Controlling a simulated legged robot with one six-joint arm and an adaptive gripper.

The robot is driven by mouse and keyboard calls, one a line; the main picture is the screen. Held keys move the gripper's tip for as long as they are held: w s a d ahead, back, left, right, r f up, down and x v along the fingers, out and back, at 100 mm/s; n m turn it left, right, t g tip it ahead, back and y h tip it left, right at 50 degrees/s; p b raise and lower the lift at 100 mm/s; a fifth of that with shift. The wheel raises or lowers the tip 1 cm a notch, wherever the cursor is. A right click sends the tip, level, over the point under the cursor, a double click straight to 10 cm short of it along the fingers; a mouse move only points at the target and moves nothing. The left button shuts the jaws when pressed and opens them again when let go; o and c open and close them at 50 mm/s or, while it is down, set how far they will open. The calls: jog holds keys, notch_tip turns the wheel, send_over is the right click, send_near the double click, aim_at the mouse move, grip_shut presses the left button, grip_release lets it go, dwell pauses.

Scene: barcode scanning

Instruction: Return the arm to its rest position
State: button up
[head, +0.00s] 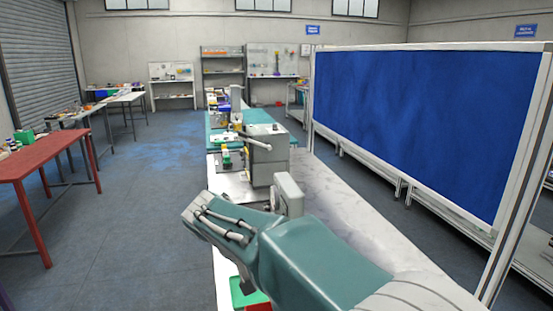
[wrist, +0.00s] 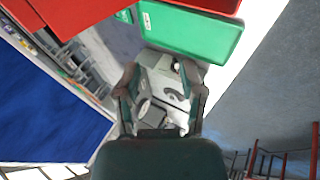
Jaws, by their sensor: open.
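My arm (head: 310,255) reaches in from the lower right of the head view, over the long bench (head: 345,215). Its bent end is above the bench's near left edge. My gripper is not clearly visible in the head view. In the wrist view my gripper (wrist: 160,78) has its two dark fingers spread apart. A pale grey and white object shows between and beyond the fingers; I cannot tell what it is. Nothing is visibly held.
A green bin (wrist: 190,35) and a red bin (wrist: 75,12) are near the gripper in the wrist view. A grey machine (head: 266,155) stands on the bench. A blue panel (head: 410,120) borders the right side. A red table (head: 45,158) stands left; open floor lies between.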

jog(key=s+d+r+m+y, duration=0.2)
jog(key=s+d+r+y, duration=0.1)
jog(key=s+d, duration=0.85)
jog(key=s+d+f+y, duration=0.1)
jog(key=s+d+f, duration=0.1)
jog(key=s+d, duration=0.2)
jog(key=s+d+f+m+t+y, duration=0.1)
jog(key=s+d, duration=0.3)
jog(key=s, duration=0.4)
jog(key=shift+s+f+m, duration=0.3)
jog(key=shift+s+f, duration=0.05)
jog(key=shift+s, duration=0.05)
